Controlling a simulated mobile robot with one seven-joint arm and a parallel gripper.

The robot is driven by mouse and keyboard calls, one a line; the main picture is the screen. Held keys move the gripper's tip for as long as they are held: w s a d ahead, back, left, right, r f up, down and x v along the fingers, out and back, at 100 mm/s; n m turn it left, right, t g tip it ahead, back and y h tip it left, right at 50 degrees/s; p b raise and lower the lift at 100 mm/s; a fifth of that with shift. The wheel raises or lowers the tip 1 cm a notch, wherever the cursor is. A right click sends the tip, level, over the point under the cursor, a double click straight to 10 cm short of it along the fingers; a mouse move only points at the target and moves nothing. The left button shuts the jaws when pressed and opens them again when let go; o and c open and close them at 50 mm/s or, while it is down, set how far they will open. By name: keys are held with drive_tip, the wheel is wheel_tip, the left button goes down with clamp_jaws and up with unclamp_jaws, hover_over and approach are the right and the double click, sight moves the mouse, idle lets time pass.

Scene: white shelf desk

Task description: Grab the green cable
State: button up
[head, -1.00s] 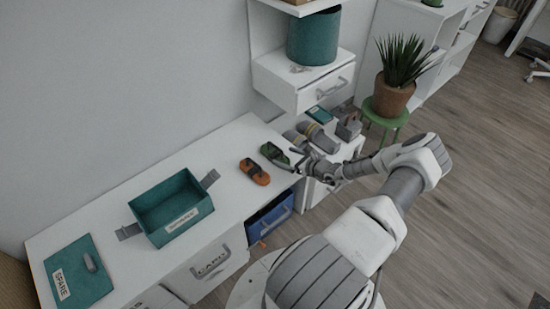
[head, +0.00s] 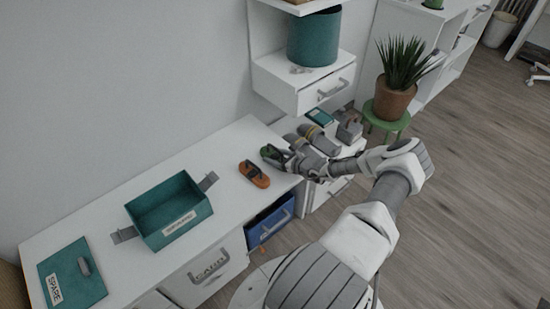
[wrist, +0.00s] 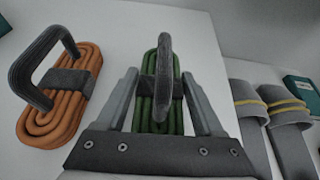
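The green cable (wrist: 178,98) is a coiled bundle with a dark band and an upright grey handle, lying on the white desk. In the wrist view it lies between the two fingers of my gripper (wrist: 160,95). The fingers are apart, one on each side, with a visible gap to the cable. In the head view my gripper (head: 290,160) is over the cable (head: 268,152) and hides much of it. An orange cable (wrist: 62,100) of the same shape lies to the left; it also shows in the head view (head: 254,174).
Grey slippers (wrist: 285,110) with yellow stripes lie close on the right, with a teal book (wrist: 302,90) beyond. A teal box (head: 170,212) stands left on the desk (head: 110,205). A drawer shelf (head: 305,85) hangs behind. A potted plant (head: 395,95) stands right.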

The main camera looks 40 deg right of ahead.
drive_tip(key=c, duration=0.9)
drive_tip(key=shift+r, duration=0.1)
drive_tip(key=shift+c, duration=0.2)
